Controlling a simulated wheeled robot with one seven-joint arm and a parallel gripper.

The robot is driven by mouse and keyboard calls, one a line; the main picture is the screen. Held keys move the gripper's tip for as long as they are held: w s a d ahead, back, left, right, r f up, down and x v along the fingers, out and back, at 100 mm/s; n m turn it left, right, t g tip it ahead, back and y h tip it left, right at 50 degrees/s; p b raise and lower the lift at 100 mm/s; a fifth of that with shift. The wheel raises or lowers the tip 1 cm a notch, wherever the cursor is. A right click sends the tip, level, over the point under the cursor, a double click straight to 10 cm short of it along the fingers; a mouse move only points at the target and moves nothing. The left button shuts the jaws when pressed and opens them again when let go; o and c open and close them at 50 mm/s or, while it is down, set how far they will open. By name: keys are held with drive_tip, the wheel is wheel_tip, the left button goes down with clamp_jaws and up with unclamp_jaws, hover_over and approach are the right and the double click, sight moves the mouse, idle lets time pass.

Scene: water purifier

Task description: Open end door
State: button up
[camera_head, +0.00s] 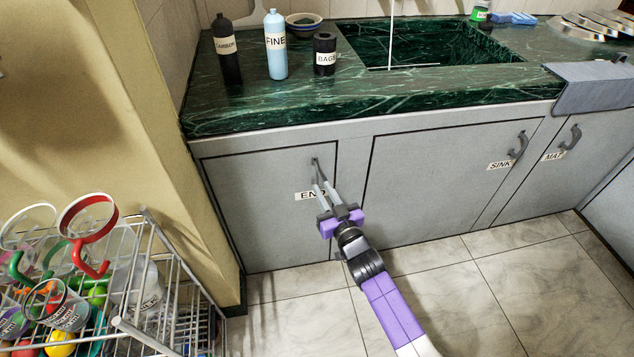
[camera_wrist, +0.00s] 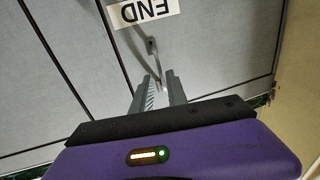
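The end door (camera_head: 265,215) is a grey cabinet door with a white END label (camera_head: 309,195); it looks closed, flush with the cabinet front. Its small dark handle (camera_head: 315,162) is near the upper right edge of the door. My gripper (camera_head: 321,183) is open, with two grey fingers pointing at the door around the handle's lower part. In the wrist view the handle (camera_wrist: 152,46) runs down toward the gap between the fingers (camera_wrist: 161,80), with the inverted END label (camera_wrist: 143,11) beside it. Whether the fingers touch the handle cannot be told.
A wire rack (camera_head: 165,290) with mugs stands at the lower left, near the yellow wall (camera_head: 150,110). The sink door (camera_head: 440,180) and mat door (camera_head: 572,165) are to the right. Bottles stand on the green counter (camera_head: 290,104). The tiled floor (camera_head: 500,290) is clear.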

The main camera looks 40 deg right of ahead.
sight(317, 180)
drive_tip(key=b+x, duration=0.1)
drive_tip(key=x, duration=0.4)
clamp_jaws()
idle(1.4)
